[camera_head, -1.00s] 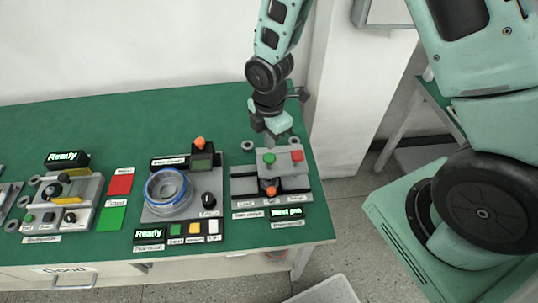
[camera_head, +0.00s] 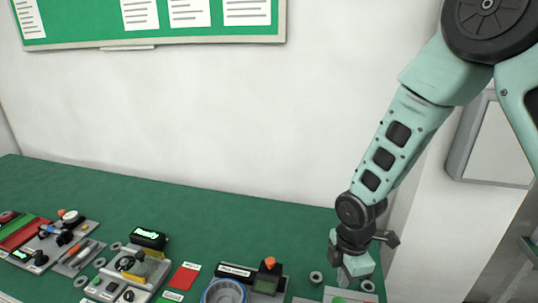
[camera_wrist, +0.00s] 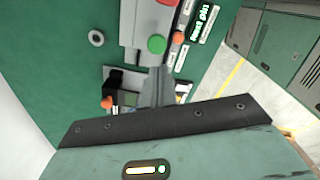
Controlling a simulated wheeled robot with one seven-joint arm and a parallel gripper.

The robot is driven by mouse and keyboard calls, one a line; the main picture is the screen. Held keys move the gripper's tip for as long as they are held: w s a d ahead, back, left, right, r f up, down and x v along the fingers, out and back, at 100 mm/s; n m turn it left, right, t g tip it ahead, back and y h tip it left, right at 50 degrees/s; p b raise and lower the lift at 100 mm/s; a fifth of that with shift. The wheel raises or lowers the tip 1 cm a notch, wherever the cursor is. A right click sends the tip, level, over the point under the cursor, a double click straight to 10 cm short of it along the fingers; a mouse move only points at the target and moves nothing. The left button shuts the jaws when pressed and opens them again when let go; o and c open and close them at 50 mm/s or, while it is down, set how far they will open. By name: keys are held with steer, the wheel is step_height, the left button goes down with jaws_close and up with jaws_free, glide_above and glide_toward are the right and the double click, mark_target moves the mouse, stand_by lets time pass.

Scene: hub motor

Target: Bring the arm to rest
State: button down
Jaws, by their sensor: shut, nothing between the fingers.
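My gripper (camera_head: 343,280) is at the lower right of the head view, pointing down over the right end of the green bench (camera_head: 200,215). Its fingers are shut and empty, and they also show in the wrist view (camera_wrist: 157,88). Near them in the wrist view is a grey station (camera_wrist: 133,28) with a green button (camera_wrist: 157,45) and an orange knob (camera_wrist: 178,38). I cannot tell whether the fingertips touch anything. In the head view most of that station is cut off by the lower edge.
A blue-rimmed round fixture (camera_head: 222,290) and an orange-topped display unit (camera_head: 266,280) stand left of my gripper. Loose grey rings (camera_head: 316,277) lie near it. More stations fill the bench's left. A wall panel (camera_head: 495,142) is at the right. The bench's back strip is clear.

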steer(key=s+a+r+m+b, duration=0.2)
steer(key=s+m+b, duration=0.1)
steer(key=s, duration=0.3)
steer(key=s+a+r+m+b, duration=0.1)
steer(key=s+r+m+b, duration=0.2)
steer(key=s+m, duration=0.2)
steer(key=s+a+r+m+b, duration=0.2)
steer(key=s+r+m+b, duration=0.1)
steer(key=s, duration=0.5)
steer(key=shift+s+a+m+y, duration=0.3)
steer(key=shift+m, duration=0.1)
